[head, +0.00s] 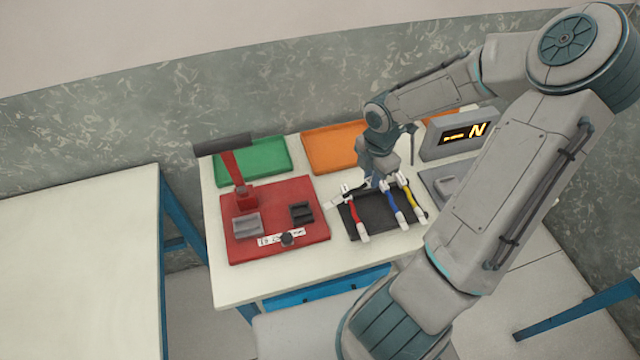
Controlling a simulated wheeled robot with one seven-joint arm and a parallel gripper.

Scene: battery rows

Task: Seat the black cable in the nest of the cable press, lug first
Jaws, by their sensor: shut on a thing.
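My gripper (374,183) is just over the far edge of the black cable tray (382,226). It is shut on what looks like the black cable (364,186), which is small and partly hidden by the fingers. A pale piece reaches from there to the lower left; I cannot tell which end of the cable is the lug. The cable press (277,217) is a red plate to the left, with a red post and a dark lever raised at the back. A grey block with a recess (247,225), probably the nest, is on its left half. My gripper is apart from the press.
Red (355,212), blue (393,204) and yellow (411,198) cables lie in the black tray. Green (252,161) and orange (333,147) trays stand at the back. A grey display unit (459,135) is at the right. The table's front strip is clear.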

